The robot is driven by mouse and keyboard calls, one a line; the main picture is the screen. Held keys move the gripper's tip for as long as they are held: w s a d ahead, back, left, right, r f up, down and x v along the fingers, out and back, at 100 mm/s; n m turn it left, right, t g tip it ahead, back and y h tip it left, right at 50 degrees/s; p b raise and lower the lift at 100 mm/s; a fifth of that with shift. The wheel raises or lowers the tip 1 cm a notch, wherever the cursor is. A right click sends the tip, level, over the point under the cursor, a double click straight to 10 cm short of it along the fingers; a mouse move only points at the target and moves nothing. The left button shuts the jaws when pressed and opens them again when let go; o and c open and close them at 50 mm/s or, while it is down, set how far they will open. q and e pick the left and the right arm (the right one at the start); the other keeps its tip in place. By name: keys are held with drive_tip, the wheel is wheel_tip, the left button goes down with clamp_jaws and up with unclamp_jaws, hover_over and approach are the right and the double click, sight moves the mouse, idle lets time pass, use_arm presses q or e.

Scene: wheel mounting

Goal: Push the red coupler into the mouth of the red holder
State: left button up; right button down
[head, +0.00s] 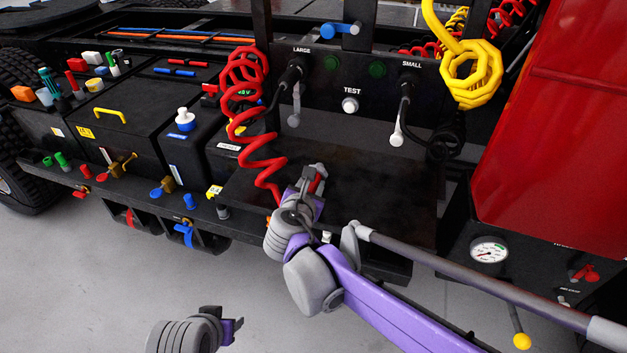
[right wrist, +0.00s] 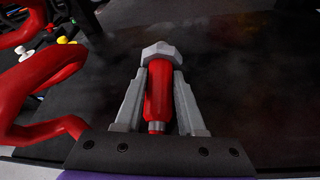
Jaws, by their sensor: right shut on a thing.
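The red coupler (right wrist: 159,88) is held lengthwise between the two grey fingers of my right gripper (right wrist: 158,75). Its grey hexagonal end (right wrist: 158,50) sticks out past the fingertips. In the head view, my right gripper (head: 314,175) is over the dark deck in front of the test panel, with the red coupler (head: 318,181) partly hidden by the fingers. My left gripper (head: 236,325) hangs low over the pale floor, away from the truck; its finger opening cannot be made out. I cannot identify the red holder or its mouth with certainty in either view.
A red coiled hose (head: 247,125) hangs just left of my right gripper. The test panel (head: 340,75) with cables stands behind it. A dark battery box and several coloured valves lie left. A pressure gauge (head: 488,252) and red cab panel (head: 560,120) are right.

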idle(0.3)
wheel_tip(320, 180, up, 10)
drive_tip(key=shift+r, duration=0.1)
idle(0.4)
drive_tip(key=c, duration=1.1)
unclamp_jaws()
drive_tip(key=shift+c, duration=0.2)
clamp_jaws()
